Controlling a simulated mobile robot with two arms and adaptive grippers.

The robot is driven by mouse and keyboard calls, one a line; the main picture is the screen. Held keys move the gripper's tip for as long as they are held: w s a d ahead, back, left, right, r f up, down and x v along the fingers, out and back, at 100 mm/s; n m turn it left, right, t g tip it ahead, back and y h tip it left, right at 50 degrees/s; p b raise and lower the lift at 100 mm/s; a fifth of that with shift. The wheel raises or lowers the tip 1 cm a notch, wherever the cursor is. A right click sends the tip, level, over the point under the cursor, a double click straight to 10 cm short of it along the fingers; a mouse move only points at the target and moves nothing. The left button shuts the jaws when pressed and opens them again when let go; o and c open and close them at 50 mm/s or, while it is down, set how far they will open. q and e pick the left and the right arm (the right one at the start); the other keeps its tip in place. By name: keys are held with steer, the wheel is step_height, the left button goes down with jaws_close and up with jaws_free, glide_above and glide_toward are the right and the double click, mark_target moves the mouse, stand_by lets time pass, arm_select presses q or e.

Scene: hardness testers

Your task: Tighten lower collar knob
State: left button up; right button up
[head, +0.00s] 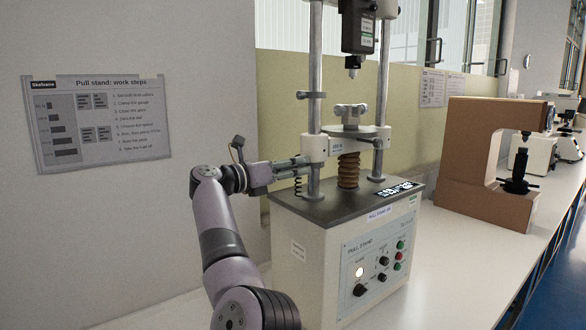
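The pull stand (345,245) stands on the bench with two upright steel columns. On its left column (315,60) a small collar with a side knob (311,95) sits above the crosshead (343,143). Whether the fingers are closed on anything cannot be told.
A gauge (357,28) hangs above a clamp (350,112) on the crosshead, with a brown bellows (348,170) below. A brown C-shaped tester (485,165) stands to the right. A work-steps sheet (98,122) is on the left wall. The bench front (430,265) is clear.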

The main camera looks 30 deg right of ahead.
steer(key=s+a, duration=0.1)
steer(key=a, duration=1.1)
